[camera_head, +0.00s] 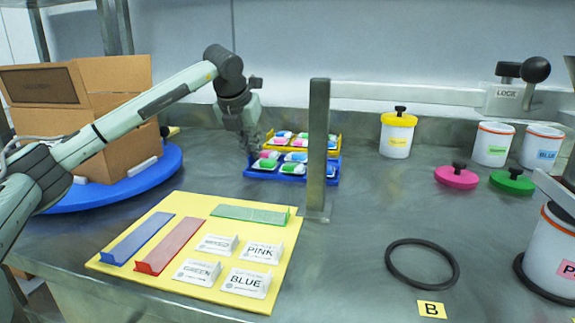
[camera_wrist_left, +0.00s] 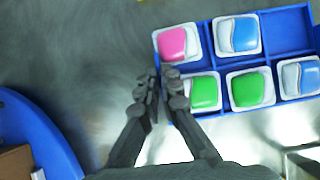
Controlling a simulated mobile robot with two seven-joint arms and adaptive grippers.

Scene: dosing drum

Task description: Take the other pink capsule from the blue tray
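The blue tray (camera_head: 290,178) stands on the steel bench, partly behind a metal post; it also shows in the left wrist view (camera_wrist_left: 285,30). A pink capsule (camera_wrist_left: 172,43) in a white shell sits in its upper left compartment in the wrist view. It is also in the head view (camera_head: 270,154), in the tray's back row. Green and blue capsules fill other compartments; the upper right one is empty. My left gripper (camera_wrist_left: 164,84) points down beside the tray's left end. Its fingertips are close together with nothing visible between them. My right gripper is out of view.
A yellow tray (camera_head: 335,142) with capsules stands behind the blue one. A cardboard box (camera_head: 100,110) on a blue turntable (camera_head: 110,195) is left. A yellow board (camera_head: 185,292) with labels lies in front.

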